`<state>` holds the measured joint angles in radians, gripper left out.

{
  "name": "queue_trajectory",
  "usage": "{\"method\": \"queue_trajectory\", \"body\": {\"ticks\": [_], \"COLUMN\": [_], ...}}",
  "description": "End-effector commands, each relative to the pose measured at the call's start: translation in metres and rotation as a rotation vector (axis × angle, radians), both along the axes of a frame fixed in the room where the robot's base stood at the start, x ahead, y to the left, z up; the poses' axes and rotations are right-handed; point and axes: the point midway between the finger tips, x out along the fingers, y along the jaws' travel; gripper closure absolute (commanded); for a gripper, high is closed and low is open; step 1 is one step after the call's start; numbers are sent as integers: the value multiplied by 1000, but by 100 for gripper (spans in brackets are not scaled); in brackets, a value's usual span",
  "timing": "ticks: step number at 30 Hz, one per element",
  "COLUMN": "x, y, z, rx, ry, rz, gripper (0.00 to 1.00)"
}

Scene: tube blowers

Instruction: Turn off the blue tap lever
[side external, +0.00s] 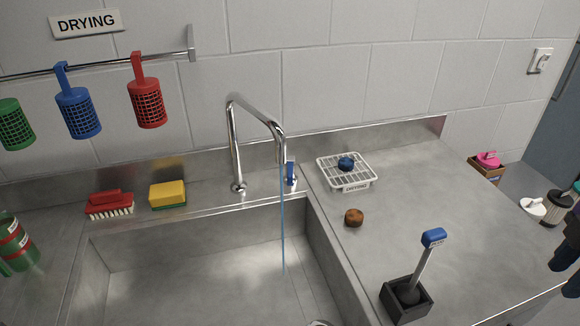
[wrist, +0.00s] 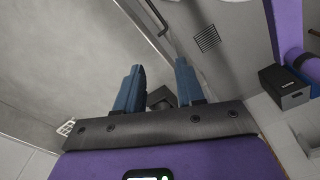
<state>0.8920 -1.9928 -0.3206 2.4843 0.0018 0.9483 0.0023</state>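The blue tap lever (side external: 291,172) stands upright beside the chrome tap (side external: 236,140) at the back of the sink. A thin stream of water (side external: 282,225) falls from the spout into the sink. In the wrist view my gripper (wrist: 158,68) has its two blue fingers apart, with nothing held between them. In the side view dark blue fingers of my gripper (side external: 567,268) show at the right edge, partly cut off, far to the right of the lever. The lever cannot be made out in the wrist view.
A white drying rack (side external: 347,187) with a blue item, a brown round item (side external: 354,217) and a blue-handled brush in a black holder (side external: 407,299) stand on the right counter. A red brush (side external: 109,204) and yellow sponge (side external: 168,194) lie left of the tap.

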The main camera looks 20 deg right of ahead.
Motion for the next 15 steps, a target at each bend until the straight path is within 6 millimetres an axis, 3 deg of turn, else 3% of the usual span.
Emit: {"method": "queue_trajectory", "body": {"ticks": [13, 15], "x": [0, 15], "y": [1, 6], "z": [104, 103], "rx": [8, -40], "ry": [-4, -34], "rz": [2, 33], "gripper": [62, 62]}}
